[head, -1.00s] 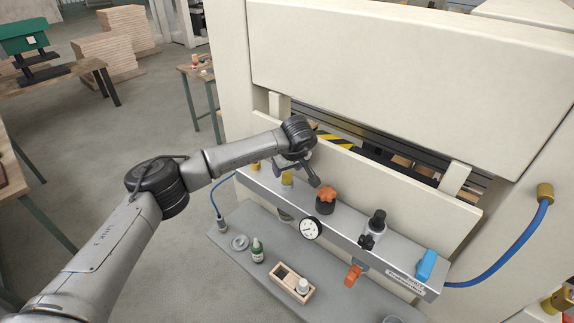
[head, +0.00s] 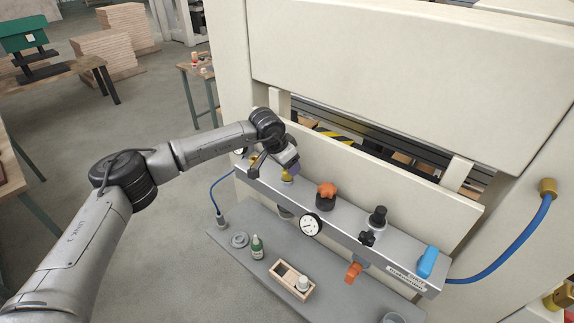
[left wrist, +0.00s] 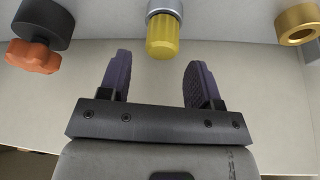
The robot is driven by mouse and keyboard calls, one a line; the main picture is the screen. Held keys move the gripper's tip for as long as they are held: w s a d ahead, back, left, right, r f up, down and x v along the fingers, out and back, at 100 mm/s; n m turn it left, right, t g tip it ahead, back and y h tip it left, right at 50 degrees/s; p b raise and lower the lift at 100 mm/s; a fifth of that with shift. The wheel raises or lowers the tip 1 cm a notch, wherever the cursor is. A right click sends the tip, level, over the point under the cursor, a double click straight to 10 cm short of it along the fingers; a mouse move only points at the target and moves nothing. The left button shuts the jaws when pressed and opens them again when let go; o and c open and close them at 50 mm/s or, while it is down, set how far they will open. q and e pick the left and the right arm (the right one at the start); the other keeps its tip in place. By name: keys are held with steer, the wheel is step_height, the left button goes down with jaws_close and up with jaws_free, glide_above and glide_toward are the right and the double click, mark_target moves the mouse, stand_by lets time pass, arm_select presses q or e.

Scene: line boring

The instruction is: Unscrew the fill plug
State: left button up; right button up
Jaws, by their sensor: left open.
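On the grey rail (head: 345,228) a yellow ribbed cap (left wrist: 164,36) sits in a metal collar; it also shows in the head view (head: 286,178), partly hidden by the gripper. Which fitting is the fill plug is not marked, but this cap lies between the others. My left gripper (left wrist: 157,64) is open, its dark purple pads apart, with the cap just beyond the fingertips and roughly midway between them. It also shows in the head view (head: 292,168), above the cap. Nothing is between the pads. My right gripper is not in view.
An orange lobed knob (head: 327,189) on a black base stands to the right of the cap. Further along are a black regulator (head: 377,218) and a blue lever (head: 428,262). Below, a shelf (head: 330,285) carries a green bottle (head: 257,247) and a wooden box (head: 281,268).

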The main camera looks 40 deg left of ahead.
mark_target(287, 175)
arm_select(q)
steer(key=shift+f, duration=0.1)
steer(key=shift+f+b, duration=1.1)
steer(key=shift+f, duration=0.3)
steer(key=shift+r, duration=0.1)
steer(key=shift+c, duration=0.4)
